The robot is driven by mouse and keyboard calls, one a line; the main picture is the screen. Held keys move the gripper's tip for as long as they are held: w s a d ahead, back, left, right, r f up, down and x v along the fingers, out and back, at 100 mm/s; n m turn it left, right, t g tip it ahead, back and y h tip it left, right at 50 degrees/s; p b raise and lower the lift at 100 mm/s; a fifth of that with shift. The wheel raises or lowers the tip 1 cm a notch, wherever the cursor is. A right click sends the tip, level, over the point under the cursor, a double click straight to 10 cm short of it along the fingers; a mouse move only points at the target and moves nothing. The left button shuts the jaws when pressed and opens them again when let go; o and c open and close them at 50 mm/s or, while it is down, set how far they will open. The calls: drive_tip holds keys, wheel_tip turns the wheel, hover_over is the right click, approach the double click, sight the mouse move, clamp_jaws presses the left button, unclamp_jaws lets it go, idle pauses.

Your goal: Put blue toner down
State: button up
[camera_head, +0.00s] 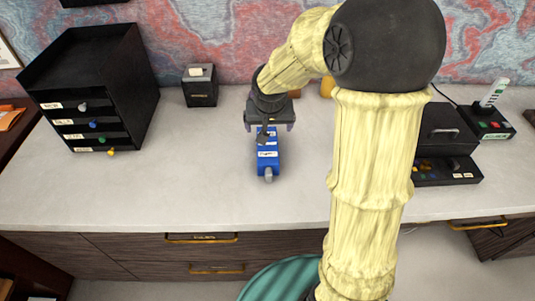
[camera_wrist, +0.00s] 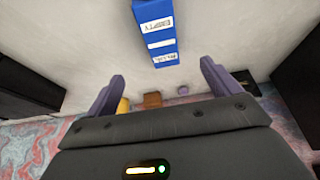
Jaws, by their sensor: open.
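The blue toner (camera_head: 267,160) is a blue block with white labels and a grey knob at its near end. It lies on the pale desk top (camera_head: 220,190) in the head view. It also shows in the wrist view (camera_wrist: 152,36), with labels reading along its face. My gripper (camera_head: 268,130) is just behind and above the toner's far end. In the wrist view its two purple fingers (camera_wrist: 162,90) are spread apart, with nothing between them. The toner lies beyond the fingertips there, apart from them.
A black drawer unit (camera_head: 90,85) stands at the left, with a small black box (camera_head: 200,85) beside it. A black machine (camera_head: 447,150) and a handset on a base (camera_head: 487,120) are at the right. The desk left of the toner is clear.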

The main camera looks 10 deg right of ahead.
sight(267, 147)
drive_tip(key=b+x, duration=0.2)
drive_tip(key=x, duration=1)
drive_tip(key=shift+f, duration=0.1)
drive_tip(key=shift+s, duration=0.1)
drive_tip(key=b+x, duration=0.1)
drive_tip(key=x, duration=0.4)
drive_tip(key=shift+s+a+f, duration=0.1)
drive_tip(key=shift+f, duration=0.1)
drive_tip(key=shift+a, duration=0.1)
drive_tip(key=c, duration=1.4)
wheel_tip(267, 147, up, 10)
drive_tip(key=p, duration=0.2)
drive_tip(key=shift+r+p, duration=0.1)
drive_tip(key=shift+p, duration=0.25)
